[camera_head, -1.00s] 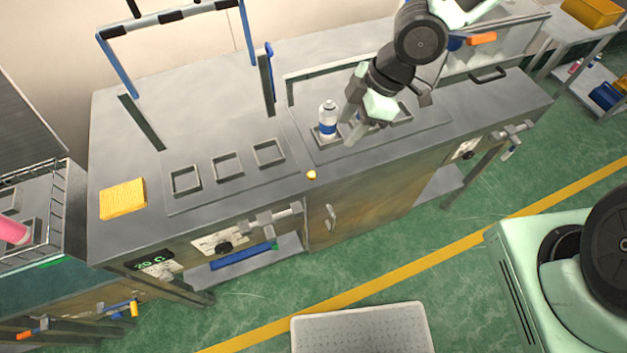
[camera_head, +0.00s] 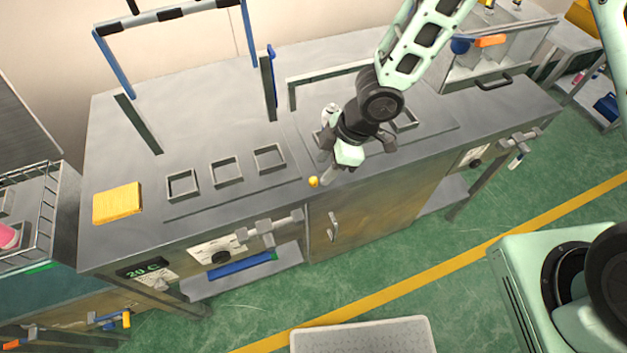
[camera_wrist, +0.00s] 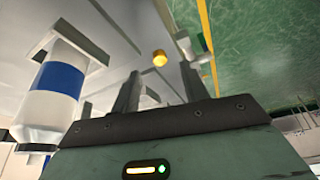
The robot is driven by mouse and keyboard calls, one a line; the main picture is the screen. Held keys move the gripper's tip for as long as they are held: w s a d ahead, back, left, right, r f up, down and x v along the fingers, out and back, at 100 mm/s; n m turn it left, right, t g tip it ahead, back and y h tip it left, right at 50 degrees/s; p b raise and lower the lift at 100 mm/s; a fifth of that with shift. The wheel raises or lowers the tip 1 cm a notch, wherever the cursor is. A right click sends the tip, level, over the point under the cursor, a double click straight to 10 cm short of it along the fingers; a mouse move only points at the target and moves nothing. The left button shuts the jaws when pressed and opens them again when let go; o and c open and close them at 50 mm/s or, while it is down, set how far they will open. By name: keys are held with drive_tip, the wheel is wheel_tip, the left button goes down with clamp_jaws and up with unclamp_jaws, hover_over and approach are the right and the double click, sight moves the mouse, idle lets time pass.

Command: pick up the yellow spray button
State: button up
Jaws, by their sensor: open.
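The yellow spray button (camera_head: 313,182) is small and round and sits near the front edge of the grey workbench. It also shows in the wrist view (camera_wrist: 160,58), ahead of the fingertips and between their lines. My gripper (camera_head: 326,172) is just to the right of the button in the head view, tilted down toward the bench. In the wrist view its two fingers (camera_wrist: 160,85) are apart with nothing between them. The exact gap to the button is hard to tell.
A white bottle with a blue band (camera_wrist: 58,90) stands close to the gripper, mostly hidden behind it in the head view. Empty square holders (camera_head: 227,171) lie to the left, then a yellow block (camera_head: 118,203). The bench front edge is close to the button.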

sight(314, 179)
drive_tip(key=shift+x, duration=2.25)
drive_tip(key=shift+a, duration=0.15)
drive_tip(key=shift+c, duration=0.4)
clamp_jaws()
